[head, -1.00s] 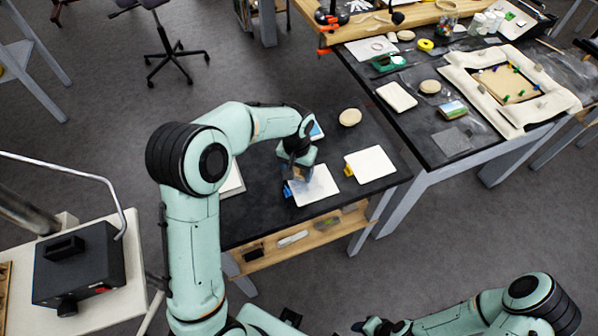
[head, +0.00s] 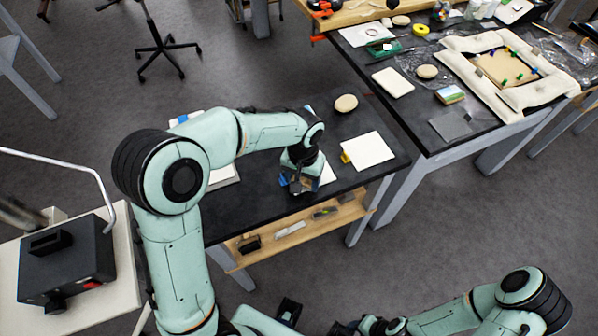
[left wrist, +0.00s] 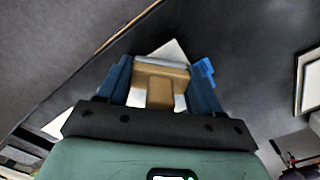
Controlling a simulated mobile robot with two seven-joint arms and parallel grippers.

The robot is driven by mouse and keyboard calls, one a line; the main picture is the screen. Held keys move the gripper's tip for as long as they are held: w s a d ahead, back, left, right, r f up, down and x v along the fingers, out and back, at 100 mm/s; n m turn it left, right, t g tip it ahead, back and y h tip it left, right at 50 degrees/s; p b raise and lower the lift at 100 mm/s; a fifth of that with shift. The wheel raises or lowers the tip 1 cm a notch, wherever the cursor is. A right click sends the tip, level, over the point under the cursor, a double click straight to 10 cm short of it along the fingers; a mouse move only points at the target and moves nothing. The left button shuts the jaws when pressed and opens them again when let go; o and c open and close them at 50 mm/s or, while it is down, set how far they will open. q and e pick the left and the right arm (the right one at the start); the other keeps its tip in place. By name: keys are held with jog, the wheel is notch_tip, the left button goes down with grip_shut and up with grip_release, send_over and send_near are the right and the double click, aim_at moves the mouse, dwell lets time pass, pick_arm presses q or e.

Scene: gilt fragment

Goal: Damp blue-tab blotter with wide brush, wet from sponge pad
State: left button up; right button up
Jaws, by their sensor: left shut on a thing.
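My left gripper (head: 303,186) is shut on the wide brush, a wooden piece with a pale end band (left wrist: 160,72) between the blue fingers in the left wrist view. The brush is over the white blue-tab blotter (head: 328,173) on the dark bench; I cannot tell whether it touches. The gripper hides most of that blotter. Its blue tab (head: 283,180) shows left of the gripper and also in the left wrist view (left wrist: 204,71). My right gripper (head: 375,326) is low in the head view, its jaws unclear. I cannot clearly identify the sponge pad.
A yellow-tab blotter (head: 370,149) lies right of the gripper. A round beige object (head: 346,103) lies behind it. A shelf (head: 295,232) with small items runs under the bench. A second table (head: 415,110) at the right is crowded.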

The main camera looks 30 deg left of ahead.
pick_arm(q)
jog(key=shift+s+d, duration=0.3)
jog(key=shift+d, duration=0.1)
jog(key=shift+w+d+p, duration=0.3)
jog(key=shift+w+d, duration=0.25)
jog(key=shift+w, duration=0.2)
jog(key=shift+w+d+p, duration=0.3)
jog(key=shift+w+d, duration=0.25)
jog(key=shift+w, duration=0.15)
jog(key=shift+w+a+r, duration=0.1)
jog(key=shift+w+a, duration=0.25)
jog(key=shift+a, duration=0.1)
jog(key=shift+w+a+p, duration=0.75)
jog(key=shift+w+a, duration=0.2)
jog(key=shift+a, duration=0.15)
pick_arm(e)
jog(key=shift+w+r, duration=0.5)
jog(key=shift+r, duration=0.3)
jog(key=shift+w+r, duration=0.45)
jog(key=shift+r, duration=0.35)
